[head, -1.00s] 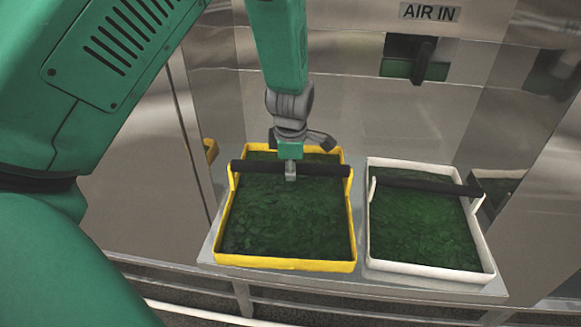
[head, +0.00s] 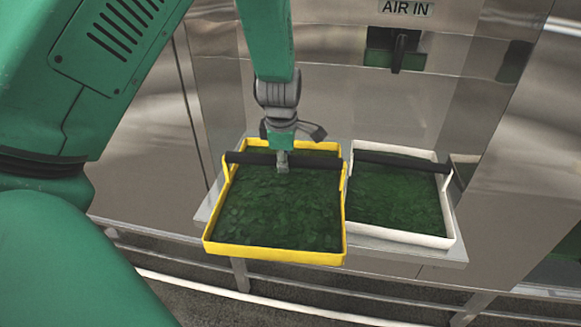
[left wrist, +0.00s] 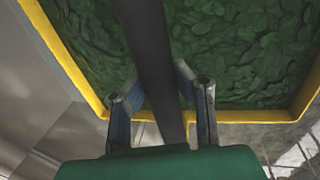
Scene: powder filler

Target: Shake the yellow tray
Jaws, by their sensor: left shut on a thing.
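The yellow tray (head: 275,254) is full of dark green leafy material and has a black bar handle (head: 322,162) across it. My left gripper (head: 282,165) is shut on that handle near its middle. In the left wrist view the two fingers (left wrist: 162,100) stand on either side of the black bar, with the tray's yellow rim (left wrist: 75,68) around the leaves. The tray appears raised a little above the metal shelf, and it overlaps the white tray's left edge in the head view. My right gripper is not in view.
A white tray (head: 405,236) with similar green contents and a dark handle stands on the metal shelf (head: 440,253) at the right. A steel wall and an "AIR IN" fitting (head: 392,48) are behind. Rails (head: 330,290) run below the shelf.

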